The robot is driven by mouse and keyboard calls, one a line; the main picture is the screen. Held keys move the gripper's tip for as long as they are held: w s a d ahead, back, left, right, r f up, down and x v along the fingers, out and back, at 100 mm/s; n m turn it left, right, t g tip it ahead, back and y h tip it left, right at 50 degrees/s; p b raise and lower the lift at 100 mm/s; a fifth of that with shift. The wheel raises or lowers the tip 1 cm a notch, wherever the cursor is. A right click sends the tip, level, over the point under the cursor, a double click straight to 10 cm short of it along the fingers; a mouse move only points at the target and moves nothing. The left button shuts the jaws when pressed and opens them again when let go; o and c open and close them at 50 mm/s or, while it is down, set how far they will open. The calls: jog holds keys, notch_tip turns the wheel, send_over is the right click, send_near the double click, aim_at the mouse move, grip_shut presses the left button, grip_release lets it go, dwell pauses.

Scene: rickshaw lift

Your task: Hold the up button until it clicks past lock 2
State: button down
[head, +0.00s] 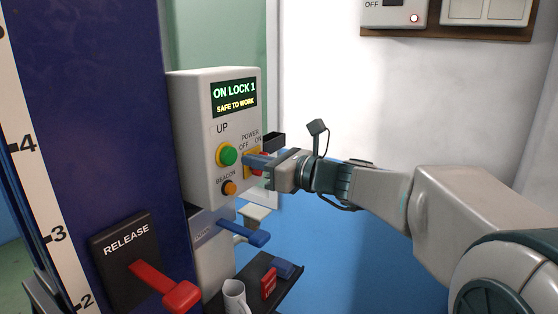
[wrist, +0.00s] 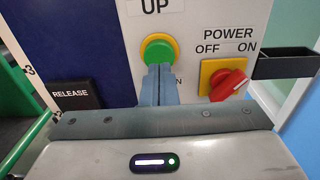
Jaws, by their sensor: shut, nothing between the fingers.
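The green UP button (head: 228,155) in its yellow ring sits on the grey control box (head: 188,130). It also shows in the wrist view (wrist: 157,51). The display (head: 234,97) reads "ON LOCK 1" and "SAFE TO WORK". My gripper (head: 248,160) is shut and empty. In the wrist view its blue fingertips (wrist: 164,70) overlap the lower edge of the button. In the head view they lie just right of it. I cannot tell whether they touch it.
The red power knob (wrist: 228,84) is close to the right of my fingers. Below the button is the orange beacon button (head: 229,188). A red release lever (head: 165,286) is at the lower left.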

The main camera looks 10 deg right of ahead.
aim_at(232, 156)
jog(key=shift+x, duration=1.5)
